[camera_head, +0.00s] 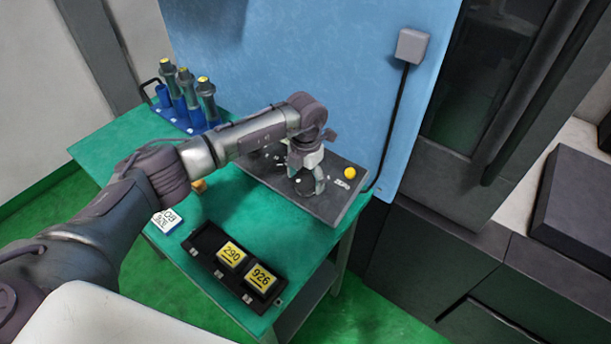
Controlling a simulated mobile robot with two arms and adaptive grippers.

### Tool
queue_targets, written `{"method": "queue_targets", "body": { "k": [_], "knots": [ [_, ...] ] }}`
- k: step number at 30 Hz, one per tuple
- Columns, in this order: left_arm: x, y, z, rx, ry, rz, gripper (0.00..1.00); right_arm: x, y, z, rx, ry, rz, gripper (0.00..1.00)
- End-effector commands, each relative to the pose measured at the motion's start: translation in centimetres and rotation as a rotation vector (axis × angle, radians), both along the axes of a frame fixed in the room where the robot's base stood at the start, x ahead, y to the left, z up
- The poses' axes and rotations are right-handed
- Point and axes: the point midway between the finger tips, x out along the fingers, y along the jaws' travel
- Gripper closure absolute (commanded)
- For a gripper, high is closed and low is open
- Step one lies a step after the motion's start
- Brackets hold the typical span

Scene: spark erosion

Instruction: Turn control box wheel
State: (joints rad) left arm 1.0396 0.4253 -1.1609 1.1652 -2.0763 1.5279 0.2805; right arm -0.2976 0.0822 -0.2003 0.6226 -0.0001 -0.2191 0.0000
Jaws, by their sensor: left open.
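The control box (329,207) is a dark flat panel with a yellow button (350,173) at its right, lying on the green table against the blue wall. The control box wheel (306,187) looks like a dark round part near the middle of the panel, mostly hidden by my gripper. My left gripper (307,189) points down over it with its fingers apart. I cannot tell whether the fingers touch the wheel. The left part of the panel is partly hidden behind my left arm. My right gripper does not show.
A black tray (206,240) with yellow blocks marked 290 and 926 sits at the table's front. A blue rack (181,122) with several tool holders stands at the back left. A white labelled block (167,221) lies near my arm. A dark machine borders the right.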

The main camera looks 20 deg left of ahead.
Motion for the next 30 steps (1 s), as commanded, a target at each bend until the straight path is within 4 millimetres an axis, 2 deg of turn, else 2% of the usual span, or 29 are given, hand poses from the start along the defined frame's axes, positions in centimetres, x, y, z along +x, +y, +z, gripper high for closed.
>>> {"method": "queue_targets", "body": {
  "k": [10,21,30],
  "knots": [
    [-0.03,0.0,-0.48,0.0,0.0,0.0,0.19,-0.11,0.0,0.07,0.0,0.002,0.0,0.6],
    [-0.02,0.02,-0.43,0.0,0.0,0.0,0.78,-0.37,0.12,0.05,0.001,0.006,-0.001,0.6],
    [0.01,0.08,-0.49,-0.015,0.005,0.04,0.78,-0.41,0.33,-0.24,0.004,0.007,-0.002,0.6]
  ]
}}
